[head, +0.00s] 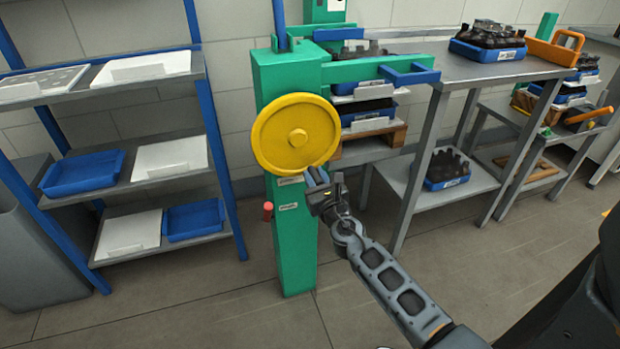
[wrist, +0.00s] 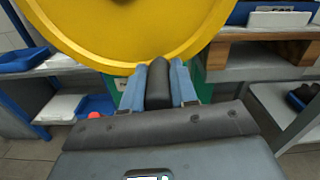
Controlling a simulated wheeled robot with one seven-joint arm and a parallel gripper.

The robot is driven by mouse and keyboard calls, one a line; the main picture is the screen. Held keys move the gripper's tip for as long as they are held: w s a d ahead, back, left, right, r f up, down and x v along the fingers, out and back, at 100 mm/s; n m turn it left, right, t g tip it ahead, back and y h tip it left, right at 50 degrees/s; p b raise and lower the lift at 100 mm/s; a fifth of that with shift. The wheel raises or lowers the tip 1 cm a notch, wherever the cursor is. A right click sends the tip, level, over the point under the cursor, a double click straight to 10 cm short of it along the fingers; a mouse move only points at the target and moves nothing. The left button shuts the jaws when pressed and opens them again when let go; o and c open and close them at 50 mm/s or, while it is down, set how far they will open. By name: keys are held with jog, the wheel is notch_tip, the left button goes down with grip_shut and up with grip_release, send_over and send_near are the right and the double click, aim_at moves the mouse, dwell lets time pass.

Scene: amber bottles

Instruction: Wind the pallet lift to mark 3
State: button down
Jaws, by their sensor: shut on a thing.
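The pallet lift is a green post (head: 293,245) with a large yellow handwheel (head: 280,150) on its front. The wheel also fills the top of the wrist view (wrist: 75,25). My gripper (head: 316,178) is at the wheel's lower right edge. In the wrist view, its blue fingers are shut on a dark upright handle (wrist: 158,88) at the wheel's lower rim. Behind the post, a wooden pallet (head: 398,137) carries stacked blue trays. Small white labels (head: 289,206) sit on the post below the wheel; their text is unreadable, and I cannot tell the lift's mark.
A red knob (head: 267,211) sticks out at the post's left side. A blue-framed shelf (head: 178,168) with trays stands left. A grey metal table (head: 440,68) with dark bottles in a blue tray (head: 488,50) stands right. The floor in front is clear.

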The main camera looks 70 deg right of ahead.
jog(key=shift+s+d, duration=0.2)
dwell(0.4)
jog(key=c, duration=0.9)
grip_release()
jog(key=shift+r, duration=0.1)
jog(key=shift+a, duration=0.15)
jog(key=shift+v, duration=3.8)
